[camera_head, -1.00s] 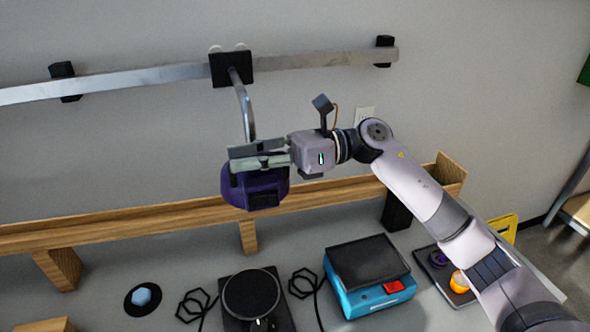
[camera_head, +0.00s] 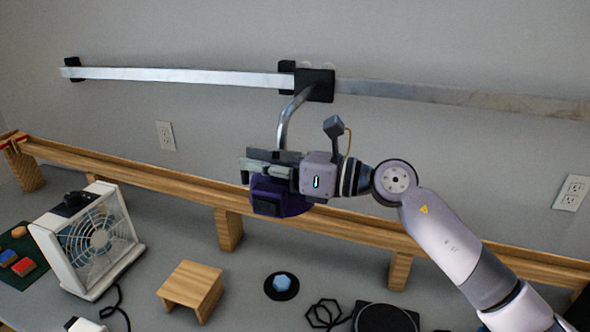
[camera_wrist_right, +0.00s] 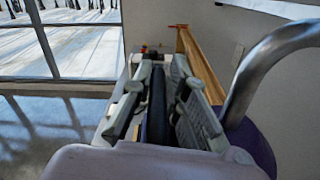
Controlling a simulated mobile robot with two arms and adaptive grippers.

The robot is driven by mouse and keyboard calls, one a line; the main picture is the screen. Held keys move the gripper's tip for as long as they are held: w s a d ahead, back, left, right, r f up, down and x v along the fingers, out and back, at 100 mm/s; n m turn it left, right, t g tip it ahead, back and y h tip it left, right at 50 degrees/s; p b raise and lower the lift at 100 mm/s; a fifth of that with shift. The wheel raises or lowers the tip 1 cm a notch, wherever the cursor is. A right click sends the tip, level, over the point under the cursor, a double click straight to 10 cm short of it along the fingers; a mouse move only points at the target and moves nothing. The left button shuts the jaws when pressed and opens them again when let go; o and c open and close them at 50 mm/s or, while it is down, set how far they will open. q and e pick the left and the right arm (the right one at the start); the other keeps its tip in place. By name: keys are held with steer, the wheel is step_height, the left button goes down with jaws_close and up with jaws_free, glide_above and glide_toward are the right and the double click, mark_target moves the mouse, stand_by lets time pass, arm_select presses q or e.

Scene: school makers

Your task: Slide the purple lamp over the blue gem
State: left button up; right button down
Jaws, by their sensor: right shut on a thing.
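The purple lamp (camera_head: 280,200) hangs by a curved metal arm from a black slider (camera_head: 315,85) on the metal wall rail. My right gripper (camera_head: 265,164) is shut at the top of the lamp. In the right wrist view, a dark bar of the lamp (camera_wrist_right: 157,108) lies between the fingers, with part of the purple shade at the right. The blue gem (camera_head: 282,282) lies on a round black base on the table. In the head view the lamp appears almost straight above the gem in the picture, nearer the wall. My left gripper is not in view.
A long wooden shelf (camera_head: 150,178) runs along the wall behind the lamp. A white fan (camera_head: 95,245) and a small wooden stand (camera_head: 190,285) are left of the gem. A black round plate (camera_head: 385,318) is to its right. The rail (camera_head: 180,77) left of the slider is clear.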

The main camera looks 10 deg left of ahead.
steer(key=shift+s+a+f, duration=0.1)
steer(key=shift+a, duration=1.1)
steer(key=c, duration=1.7)
jaws_free()
steer(key=shift+s, duration=0.1)
steer(key=shift+o, duration=0.2)
steer(key=shift+d, duration=0.15)
steer(key=d, duration=1.1)
steer(key=shift+s+d, duration=0.25)
steer(key=shift+d, duration=0.15)
